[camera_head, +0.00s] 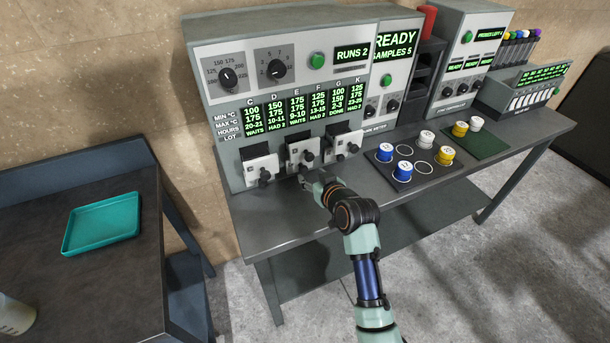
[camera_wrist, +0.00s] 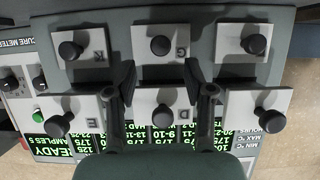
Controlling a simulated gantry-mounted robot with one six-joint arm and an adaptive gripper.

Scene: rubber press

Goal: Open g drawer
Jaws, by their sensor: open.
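The G drawer (camera_wrist: 176,66) is a pale square front with a black round knob (camera_wrist: 160,45), in the middle of the upper row in the wrist view. That view shows the panel upside down. The drawer looks shut, flush with its neighbours. My gripper (camera_wrist: 160,78) is open and empty. Its two dark fingertips lie left and right of the middle column, near the gap between the G front and the D front (camera_wrist: 150,112). I cannot tell its distance from the knob. In the head view my gripper (camera_head: 312,184) is low before the middle drawers, and it partly hides the lower one.
Neighbouring fronts with knobs are close by: K (camera_wrist: 85,45), F (camera_wrist: 255,42), E (camera_wrist: 85,120) and C (camera_wrist: 263,112). The bench (camera_head: 280,222) holds sample pots on a dark mat (camera_head: 382,178) at right. A teal tray (camera_head: 102,224) lies on the left table.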

